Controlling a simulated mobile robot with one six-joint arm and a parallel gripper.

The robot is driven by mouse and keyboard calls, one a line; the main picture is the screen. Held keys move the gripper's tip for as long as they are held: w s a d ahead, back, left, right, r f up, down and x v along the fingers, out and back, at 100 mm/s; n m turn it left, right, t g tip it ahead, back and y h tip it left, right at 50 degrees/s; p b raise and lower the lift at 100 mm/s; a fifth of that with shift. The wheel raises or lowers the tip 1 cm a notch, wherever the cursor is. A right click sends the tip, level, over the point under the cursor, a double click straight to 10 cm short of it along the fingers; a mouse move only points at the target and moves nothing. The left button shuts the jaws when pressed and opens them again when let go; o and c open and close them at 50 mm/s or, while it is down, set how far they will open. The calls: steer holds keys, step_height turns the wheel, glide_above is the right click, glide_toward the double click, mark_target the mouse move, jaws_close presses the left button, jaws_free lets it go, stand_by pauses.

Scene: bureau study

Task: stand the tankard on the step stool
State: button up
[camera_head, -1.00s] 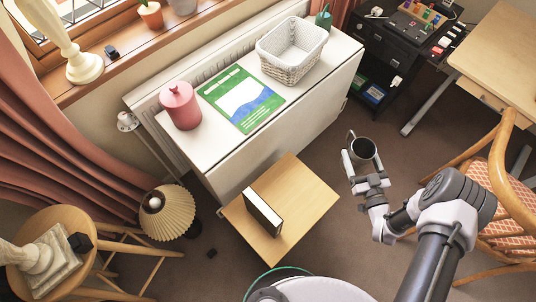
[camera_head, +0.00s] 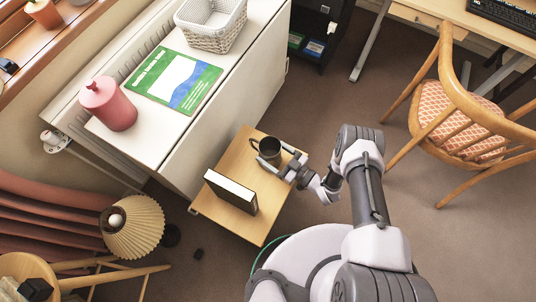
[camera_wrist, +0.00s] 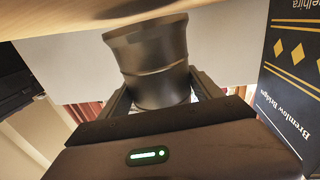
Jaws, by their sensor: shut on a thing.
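The dark metal tankard (camera_head: 268,150) is upright over the far right part of the step stool's light wooden top (camera_head: 250,228). Its handle points left in the head view. My gripper (camera_head: 278,164) is shut on the tankard from the right. In the wrist view, which is upside down, the tankard (camera_wrist: 155,70) sits between the two fingers of my gripper (camera_wrist: 163,92). Its base is close to the wooden top (camera_wrist: 45,20). I cannot tell whether it touches.
A dark book with white pages (camera_head: 232,190) stands on the stool left of the tankard; its cover (camera_wrist: 292,75) shows close by in the wrist view. A white cabinet (camera_head: 225,100) stands behind the stool. A wooden chair (camera_head: 465,105) is at the right.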

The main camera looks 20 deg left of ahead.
steer(key=shift+f, duration=0.75)
steer(key=shift+r, duration=0.2)
steer(key=o, duration=1.9)
steer(key=shift+f, duration=0.15)
